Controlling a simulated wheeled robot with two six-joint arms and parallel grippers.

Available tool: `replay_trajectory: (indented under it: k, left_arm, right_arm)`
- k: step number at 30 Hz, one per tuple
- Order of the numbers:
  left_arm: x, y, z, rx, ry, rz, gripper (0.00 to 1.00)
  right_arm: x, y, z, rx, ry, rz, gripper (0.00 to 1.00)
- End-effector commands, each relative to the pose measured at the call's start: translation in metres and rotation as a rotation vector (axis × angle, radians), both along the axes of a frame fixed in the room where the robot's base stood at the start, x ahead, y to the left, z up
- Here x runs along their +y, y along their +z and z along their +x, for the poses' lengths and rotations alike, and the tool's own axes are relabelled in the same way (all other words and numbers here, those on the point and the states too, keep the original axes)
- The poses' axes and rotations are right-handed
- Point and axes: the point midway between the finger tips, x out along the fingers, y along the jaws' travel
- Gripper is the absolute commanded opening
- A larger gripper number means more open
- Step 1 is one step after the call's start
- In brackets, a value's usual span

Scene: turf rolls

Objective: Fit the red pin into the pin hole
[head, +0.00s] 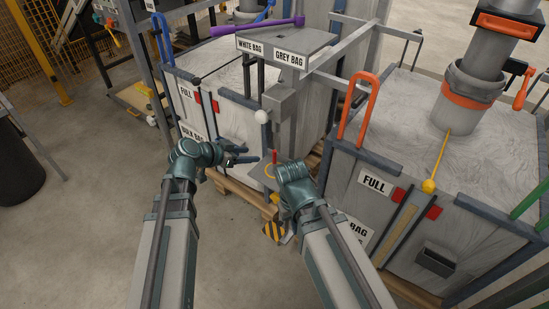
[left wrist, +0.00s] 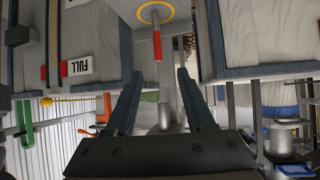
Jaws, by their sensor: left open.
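The red pin (head: 274,157) stands upright near the right arm's wrist in the head view. In the left wrist view, which looks upside down, the red pin (left wrist: 157,46) has a grey shaft running to the middle of a yellow ring (left wrist: 173,10) on a grey plate. How deep the shaft sits there I cannot tell. The ring (head: 268,170) is partly visible in the head view. My left gripper (head: 243,160) is open and empty, left of the pin, its fingers pointing toward it. My right gripper (head: 293,170) is just right of the pin; its fingers are hidden.
A grey post with a box labelled WHITE BAG and GREY BAG (head: 273,44) rises behind the pin. Large bulk bags in frames stand left (head: 222,75) and right (head: 400,120). An orange handle (head: 373,92) is at the right frame. Open floor (head: 95,200) lies left.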

Motion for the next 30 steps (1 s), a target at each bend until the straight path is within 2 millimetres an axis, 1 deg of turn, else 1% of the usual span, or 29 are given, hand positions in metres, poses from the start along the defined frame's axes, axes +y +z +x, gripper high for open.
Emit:
replay_trajectory:
  k: [4,9,12,18,25,30]
  left_arm:
    - [-0.01,-0.014,0.01,0.001,-0.004,0.001,0.54]
    - [-0.031,-0.035,0.029,0.002,-0.004,0.002,0.54]
    - [-0.041,-0.043,0.038,0.003,-0.004,0.001,0.54]
    - [-0.052,-0.051,0.046,0.004,-0.002,0.002,0.54]
    - [-0.054,-0.051,0.047,0.004,-0.001,0.002,0.54]
    - [-0.062,-0.063,0.054,0.003,-0.003,0.002,0.54]
  right_arm:
    - [0.0,-0.014,0.0,0.0,0.0,0.0,0.0]
    - [0.0,-0.034,0.0,0.0,0.0,0.0,0.0]
    - [0.0,-0.043,0.0,0.0,0.0,0.0,0.0]
    - [0.0,-0.05,0.0,0.0,0.001,-0.001,0.0]
    - [0.0,-0.051,0.0,0.0,0.001,-0.001,0.0]
    - [-0.001,-0.062,0.0,-0.001,0.001,-0.003,0.0]
